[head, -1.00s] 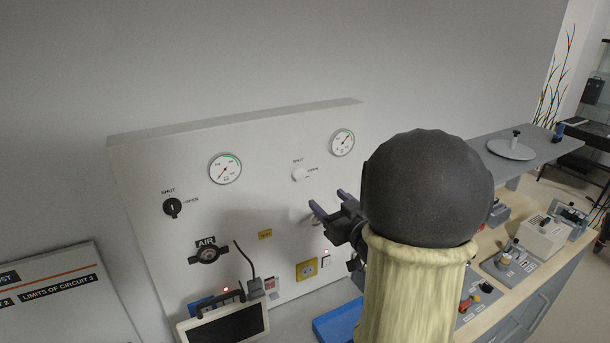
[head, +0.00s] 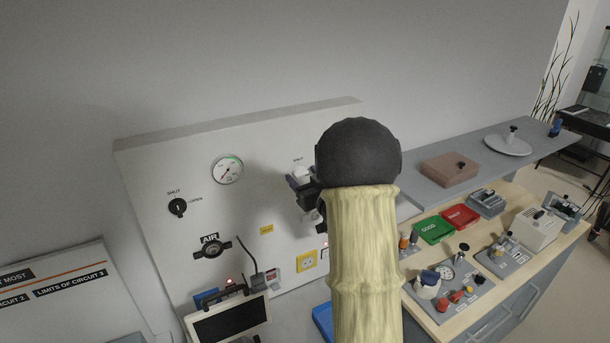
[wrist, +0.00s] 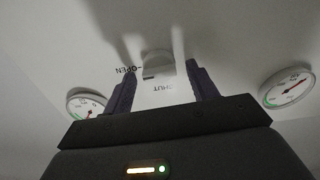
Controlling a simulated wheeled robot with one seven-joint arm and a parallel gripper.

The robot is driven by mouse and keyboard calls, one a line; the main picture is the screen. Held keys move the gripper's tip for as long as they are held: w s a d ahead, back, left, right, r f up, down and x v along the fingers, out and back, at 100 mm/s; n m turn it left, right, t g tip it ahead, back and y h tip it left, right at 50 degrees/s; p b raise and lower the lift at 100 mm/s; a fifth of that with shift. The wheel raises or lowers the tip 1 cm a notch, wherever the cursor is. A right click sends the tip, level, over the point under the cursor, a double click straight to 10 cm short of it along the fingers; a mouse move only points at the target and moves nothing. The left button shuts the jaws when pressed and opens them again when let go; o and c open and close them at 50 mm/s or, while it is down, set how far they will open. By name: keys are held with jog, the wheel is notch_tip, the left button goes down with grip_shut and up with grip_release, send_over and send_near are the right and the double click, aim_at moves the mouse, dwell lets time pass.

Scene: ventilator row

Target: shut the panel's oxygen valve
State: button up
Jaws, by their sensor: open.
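The panel (head: 140,165) stands upright against the wall. Its white valve knob (wrist: 157,62) shows between my finger tips in the wrist view, beside the upside-down words OPEN and SHUT. I take it for the oxygen valve; its oxygen label is not in view. In the head view the knob (head: 301,172) is partly covered by my gripper (head: 297,183). My gripper (wrist: 161,69) is open, one finger to each side of the knob, close to the panel. I see no clear contact. Which way the knob is turned I cannot tell.
A black valve knob (head: 178,207) sits at the panel's left, above the AIR outlet (head: 211,248). The left gauge (head: 228,169) is in plain view; my arm hides the right one. A screen (head: 229,321) stands below. The shelf (head: 480,165) and bench lie right.

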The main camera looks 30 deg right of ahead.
jog(key=c, duration=1)
